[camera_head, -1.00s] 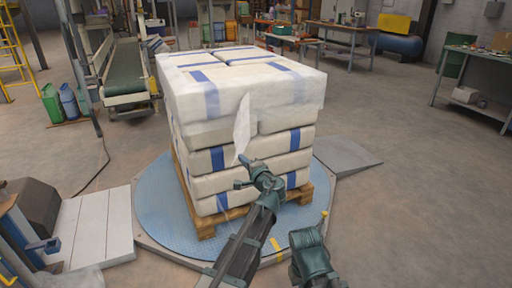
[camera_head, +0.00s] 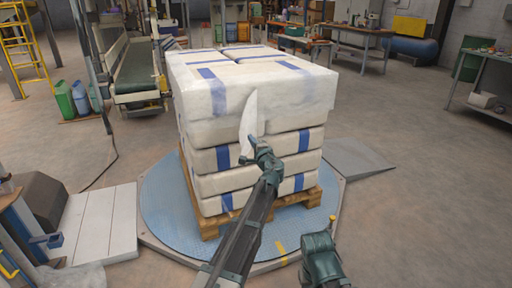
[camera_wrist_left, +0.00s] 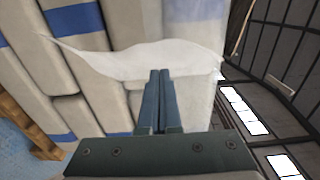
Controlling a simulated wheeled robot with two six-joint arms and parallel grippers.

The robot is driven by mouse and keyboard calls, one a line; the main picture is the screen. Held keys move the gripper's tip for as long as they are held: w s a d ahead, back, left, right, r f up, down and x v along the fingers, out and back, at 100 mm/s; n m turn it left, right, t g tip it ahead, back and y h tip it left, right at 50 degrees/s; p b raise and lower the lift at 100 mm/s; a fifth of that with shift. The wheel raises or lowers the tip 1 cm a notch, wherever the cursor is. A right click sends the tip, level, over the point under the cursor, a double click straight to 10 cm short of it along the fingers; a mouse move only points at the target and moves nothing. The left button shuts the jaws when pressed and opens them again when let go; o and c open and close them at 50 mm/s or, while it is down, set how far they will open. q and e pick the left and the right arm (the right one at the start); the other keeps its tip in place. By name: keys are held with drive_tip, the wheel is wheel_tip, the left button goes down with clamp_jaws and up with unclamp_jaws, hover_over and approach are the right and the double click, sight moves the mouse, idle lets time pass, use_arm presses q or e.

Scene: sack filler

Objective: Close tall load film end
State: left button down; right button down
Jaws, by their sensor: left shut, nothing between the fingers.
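The tall load (camera_head: 215,160) is stacked white sacks with blue bands on a wooden pallet (camera_head: 208,226). Clear film (camera_head: 300,95) covers its top layer. The loose film end (camera_head: 249,122) is a pale, pointed flap standing out from the near side. My left gripper (camera_head: 247,158) is at the flap's lower end, close to the sacks. In the left wrist view its fingers (camera_wrist_left: 158,85) are shut and empty, and the film end (camera_wrist_left: 140,60) spreads across just beyond their tips. I cannot tell whether they touch it. My right gripper (camera_head: 322,262) is low at the front, its fingers not clear.
The pallet stands on a round blue turntable (camera_head: 160,215) with a grey ramp (camera_head: 352,158) at its right. White boards (camera_head: 105,225) lie at the left. A conveyor (camera_head: 135,72) and bins (camera_head: 72,100) stand behind. The floor at the right is clear.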

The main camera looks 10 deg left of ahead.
sight(239, 132)
use_arm(q)
drive_tip(key=shift+w+a, duration=0.25)
drive_tip(key=shift+a, duration=0.5)
drive_tip(key=shift+w+a, duration=0.25)
drive_tip(key=shift+a, duration=0.45)
drive_tip(key=shift+w+a, duration=0.25)
drive_tip(key=shift+a, duration=0.5)
